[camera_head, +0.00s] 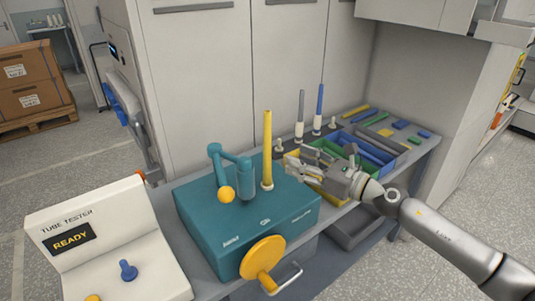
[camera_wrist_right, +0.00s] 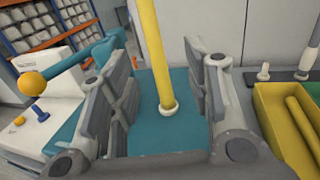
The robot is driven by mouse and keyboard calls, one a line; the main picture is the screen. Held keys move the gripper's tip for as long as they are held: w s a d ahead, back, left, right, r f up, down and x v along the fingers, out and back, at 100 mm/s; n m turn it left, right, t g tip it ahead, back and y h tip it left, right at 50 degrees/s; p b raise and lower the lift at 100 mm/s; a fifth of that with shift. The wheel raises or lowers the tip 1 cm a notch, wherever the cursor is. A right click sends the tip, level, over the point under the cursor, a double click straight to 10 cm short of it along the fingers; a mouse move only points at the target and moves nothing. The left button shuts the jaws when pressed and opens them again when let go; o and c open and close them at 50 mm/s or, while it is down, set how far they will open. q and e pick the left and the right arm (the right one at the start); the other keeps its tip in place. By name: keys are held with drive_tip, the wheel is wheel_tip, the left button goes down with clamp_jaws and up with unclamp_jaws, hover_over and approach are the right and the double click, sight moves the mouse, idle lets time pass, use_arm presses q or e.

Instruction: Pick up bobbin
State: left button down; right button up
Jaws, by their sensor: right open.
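A tall, thin yellow bobbin (camera_head: 267,147) stands upright in a pale ring on the teal machine (camera_head: 212,237). My right gripper (camera_head: 293,162) is open, just right of the bobbin in the head view, with its fingers pointing toward it. In the right wrist view the bobbin (camera_wrist_right: 154,50) shows between the two spread fingers of the gripper (camera_wrist_right: 163,75), with space on both sides; I cannot tell whether it is within their reach. Its top is cut off there. My left gripper is not in view.
A grey bobbin (camera_head: 301,108) and a blue bobbin (camera_head: 320,103) stand on white holders behind. A yellow bin (camera_wrist_right: 270,125) and a blue bin (camera_head: 378,153) stand right of the machine. The machine has a teal arm with a yellow ball (camera_head: 227,194). A tube tester (camera_head: 95,222) stands left.

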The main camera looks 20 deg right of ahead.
sight(267, 144)
drive_tip(key=p+x, duration=0.1)
drive_tip(key=x, duration=0.2)
drive_tip(key=r+p+x, duration=0.1)
drive_tip(key=p+x, duration=0.1)
drive_tip(key=x, duration=0.1)
drive_tip(key=p+x, duration=0.1)
drive_tip(key=x, duration=0.2)
drive_tip(key=shift+a+r+p, duration=0.3)
drive_tip(key=shift+a+r, duration=0.05)
drive_tip(key=shift+a, duration=0.15)
drive_tip(key=shift+w+a+f, duration=0.15)
drive_tip(key=shift+w+a, duration=0.15)
drive_tip(key=shift+w, duration=0.1)
drive_tip(key=shift+c, duration=0.4)
clamp_jaws()
